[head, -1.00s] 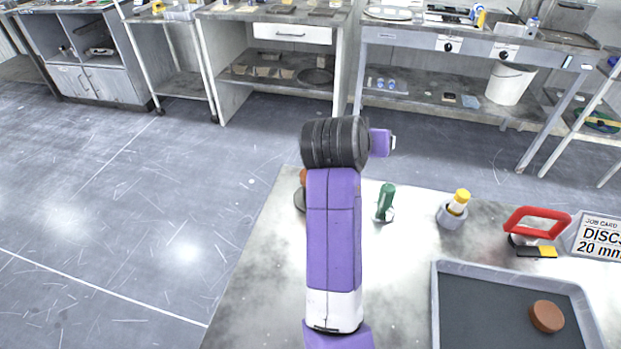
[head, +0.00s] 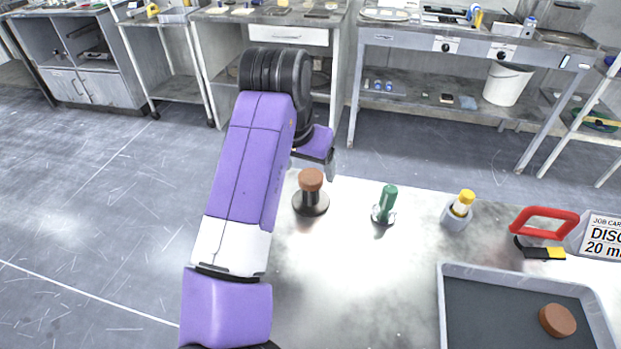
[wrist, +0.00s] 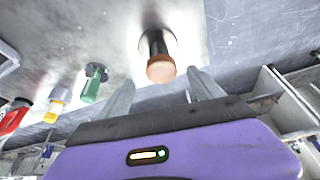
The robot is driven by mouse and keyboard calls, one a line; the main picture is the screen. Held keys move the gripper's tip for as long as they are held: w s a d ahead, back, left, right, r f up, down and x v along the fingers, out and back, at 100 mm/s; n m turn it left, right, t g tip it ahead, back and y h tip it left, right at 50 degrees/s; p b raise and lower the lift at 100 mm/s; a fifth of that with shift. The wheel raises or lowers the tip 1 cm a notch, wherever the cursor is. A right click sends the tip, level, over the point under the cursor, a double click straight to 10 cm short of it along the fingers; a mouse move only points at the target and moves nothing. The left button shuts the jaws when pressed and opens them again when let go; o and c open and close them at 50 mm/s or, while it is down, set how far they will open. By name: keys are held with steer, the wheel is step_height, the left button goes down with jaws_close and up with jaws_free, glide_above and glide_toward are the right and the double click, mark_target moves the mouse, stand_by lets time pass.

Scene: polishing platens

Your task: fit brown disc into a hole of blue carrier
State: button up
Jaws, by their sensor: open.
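A brown disc (head: 557,320) lies flat in the dark-floored grey tray (head: 447,310) at the lower right of the head view. It does not show in the wrist view. I see no blue carrier in either view. My gripper (wrist: 163,88) is open, with its two fingers apart and nothing between them. In the head view my gripper (head: 331,165) is above the far left of the table, well away from the disc and partly hidden by my arm.
A brown-topped post (head: 311,182) on a dark round base stands near my gripper. It also shows beyond the fingers in the wrist view (wrist: 160,68).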

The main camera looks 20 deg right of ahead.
mark_target(310, 176)
steer(key=shift+x, duration=1.95)
steer(key=shift+w+r, duration=0.1)
jaws_close()
